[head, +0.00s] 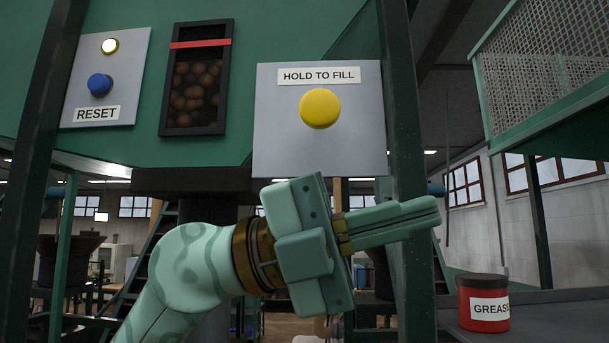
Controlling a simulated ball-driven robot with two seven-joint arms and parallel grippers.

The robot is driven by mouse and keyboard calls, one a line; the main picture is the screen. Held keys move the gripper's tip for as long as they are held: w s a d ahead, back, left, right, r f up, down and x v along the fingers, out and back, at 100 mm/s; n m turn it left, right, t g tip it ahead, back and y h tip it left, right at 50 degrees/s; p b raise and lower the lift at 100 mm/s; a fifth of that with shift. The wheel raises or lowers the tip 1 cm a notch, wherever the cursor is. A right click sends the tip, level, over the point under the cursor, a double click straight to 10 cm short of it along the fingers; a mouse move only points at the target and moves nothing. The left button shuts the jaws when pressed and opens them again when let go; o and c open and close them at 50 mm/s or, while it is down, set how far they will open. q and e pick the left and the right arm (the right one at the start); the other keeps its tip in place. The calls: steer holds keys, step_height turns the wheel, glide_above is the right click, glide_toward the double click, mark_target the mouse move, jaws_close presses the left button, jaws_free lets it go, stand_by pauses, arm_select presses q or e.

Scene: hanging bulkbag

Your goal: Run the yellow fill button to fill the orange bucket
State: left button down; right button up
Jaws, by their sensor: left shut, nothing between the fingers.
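The yellow fill button (320,108) is round and sits on a grey panel (275,140) under a "HOLD TO FILL" label, in the upper middle of the head view. My left gripper (436,213) is shut and empty. It points right, lower than the button and to its right, and appears apart from it. The orange bucket is not in view. My right gripper is not in view.
A blue RESET button (99,84) with a lit lamp (110,46) is at upper left. A dark window (197,85) shows brown round contents below a red line. A green post (405,150) stands behind my gripper. A red grease tin (482,303) sits at lower right.

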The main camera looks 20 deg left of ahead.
arm_select(q)
steer(key=s+a+r+n+t+y, duration=0.3)
steer(key=a+r+n+t+y, duration=0.3)
steer(key=a+r+n+t, duration=0.1)
steer(key=s+a+r+n+t+y, duration=0.4)
steer(key=a+r+n+t+y, duration=0.1)
steer(key=a+r+n+t, duration=0.2)
steer(key=shift+s+r+y, duration=0.2)
steer(key=shift+r+y, duration=0.2)
steer(key=shift+r, duration=0.1)
steer(key=p, duration=0.3)
glide_toward(329, 106)
steer(key=w+d, duration=0.1)
steer(key=d, duration=0.3)
steer(key=w+p, duration=0.1)
steer(key=w+a, duration=0.1)
steer(key=w, duration=0.1)
steer(key=shift+w+r+p, duration=0.15)
steer(key=shift+p, duration=0.2)
steer(key=shift+w+a, duration=0.2)
steer(key=shift+w, duration=0.15)
steer(key=shift+d, duration=0.1)
